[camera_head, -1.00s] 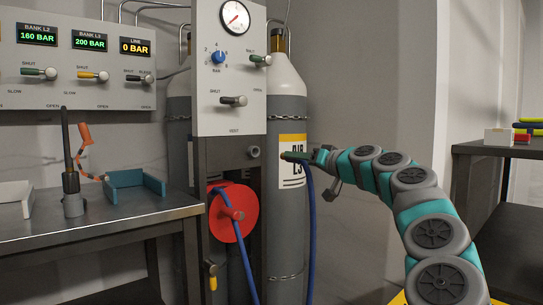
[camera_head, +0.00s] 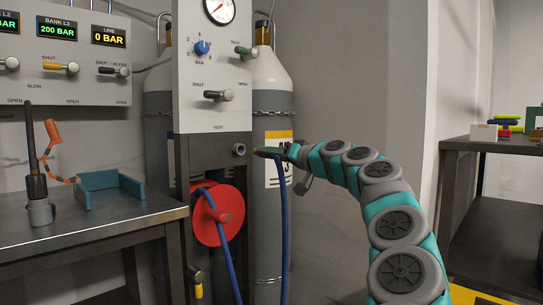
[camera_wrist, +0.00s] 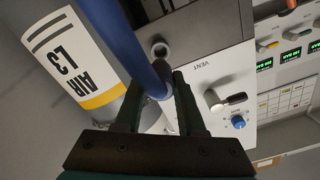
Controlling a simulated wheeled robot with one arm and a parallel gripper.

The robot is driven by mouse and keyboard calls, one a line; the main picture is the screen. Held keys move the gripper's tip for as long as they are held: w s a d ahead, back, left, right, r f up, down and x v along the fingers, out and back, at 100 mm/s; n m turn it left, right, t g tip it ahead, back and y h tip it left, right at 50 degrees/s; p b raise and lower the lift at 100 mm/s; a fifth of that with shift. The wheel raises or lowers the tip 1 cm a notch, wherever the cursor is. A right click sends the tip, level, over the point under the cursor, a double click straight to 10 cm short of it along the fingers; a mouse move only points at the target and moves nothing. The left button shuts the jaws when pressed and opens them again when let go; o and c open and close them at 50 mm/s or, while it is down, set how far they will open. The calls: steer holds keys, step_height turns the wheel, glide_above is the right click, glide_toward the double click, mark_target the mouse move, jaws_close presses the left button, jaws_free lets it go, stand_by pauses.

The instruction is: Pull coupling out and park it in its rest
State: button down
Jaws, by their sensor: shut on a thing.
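My gripper (camera_head: 272,151) is shut on the coupling (camera_head: 257,151) at the end of the blue hose (camera_head: 285,200). The coupling's small brass-coloured tip points left, at the grey round socket (camera_head: 239,150) below the vent panel. A gap shows between tip and socket in the head view. In the wrist view the two dark fingers (camera_wrist: 160,85) close around the hose end, with the socket (camera_wrist: 160,50) just beyond. The coupling itself is mostly hidden there by hose and fingers. I cannot tell which fixture is its rest.
A red hose reel (camera_head: 217,214) hangs below the socket. A gas cylinder (camera_head: 270,100) stands behind. The panel has a vent lever (camera_head: 218,96) and blue knob (camera_head: 202,47). At left, a bench (camera_head: 110,215) holds a blue tray (camera_head: 111,186) and an upright black tool (camera_head: 36,150).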

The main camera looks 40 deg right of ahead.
mark_target(255, 152)
steer(key=shift+w+a+p, duration=0.2)
steer(key=shift+w+p, duration=0.45)
steer(key=shift+w, duration=1.85)
steer(key=shift+b, duration=0.4)
steer(key=shift+w+a+p, duration=0.15)
steer(key=shift+w+p, duration=0.6)
steer(key=shift+w, duration=0.9)
steer(key=shift+c, duration=2.1)
jaws_free()
steer(key=shift+s, duration=0.1)
steer(key=shift+s+d+b, duration=0.15)
steer(key=shift+s+b, duration=0.05)
steer(key=shift+s, duration=1.7)
steer(key=shift+s+d+b, duration=0.15)
steer(key=shift+s+b, duration=0.05)
steer(key=shift+s, duration=1.7)
